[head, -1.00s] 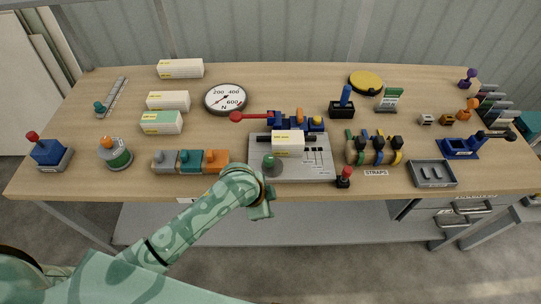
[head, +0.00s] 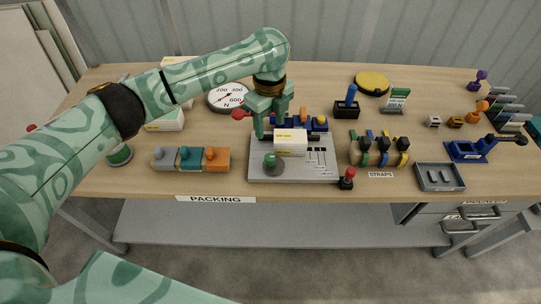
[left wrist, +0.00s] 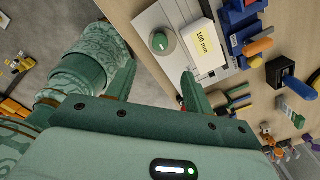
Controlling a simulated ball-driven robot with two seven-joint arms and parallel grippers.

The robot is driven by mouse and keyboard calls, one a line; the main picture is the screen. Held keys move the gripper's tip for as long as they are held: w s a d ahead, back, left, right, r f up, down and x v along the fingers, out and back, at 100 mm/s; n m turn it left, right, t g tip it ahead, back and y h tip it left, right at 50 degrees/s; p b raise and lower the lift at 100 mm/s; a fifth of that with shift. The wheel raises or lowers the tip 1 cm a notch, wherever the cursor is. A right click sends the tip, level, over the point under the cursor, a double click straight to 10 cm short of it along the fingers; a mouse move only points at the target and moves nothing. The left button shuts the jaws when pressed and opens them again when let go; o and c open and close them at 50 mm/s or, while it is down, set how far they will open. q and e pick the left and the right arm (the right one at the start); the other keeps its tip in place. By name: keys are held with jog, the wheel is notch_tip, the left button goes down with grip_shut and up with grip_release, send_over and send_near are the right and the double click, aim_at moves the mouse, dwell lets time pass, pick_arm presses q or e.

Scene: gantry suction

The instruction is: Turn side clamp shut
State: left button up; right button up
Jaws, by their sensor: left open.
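A grey plate (head: 310,172) on the bench carries a white box (head: 291,142), small sliders and a round green knob (head: 271,161). The green knob (left wrist: 160,42) and the box (left wrist: 203,50) also show in the left wrist view. A blue block row (head: 313,123) stands along the plate's back edge, and a red-ended lever (head: 239,114) shows left of it, partly hidden. I cannot tell which part is the side clamp. My left gripper (head: 271,122) is open and empty, above the plate's back left, pointing down. Its fingers (left wrist: 161,86) are apart in the wrist view. My right gripper is out of view.
A dial gauge (head: 229,97) lies behind my left arm. Grey, teal and orange blocks (head: 190,159) stand left of the plate. Strap loops (head: 381,148), a red-topped stick (head: 347,178) and a grey tray (head: 439,177) are to the right. The bench's front strip is mostly clear.

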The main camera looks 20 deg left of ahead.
aim_at(270, 157)
pick_arm(q)
notch_tip(270, 157, down, 13)
jog(key=b, duration=0.5)
jog(key=c, duration=1)
jog(key=shift+r, duration=0.1)
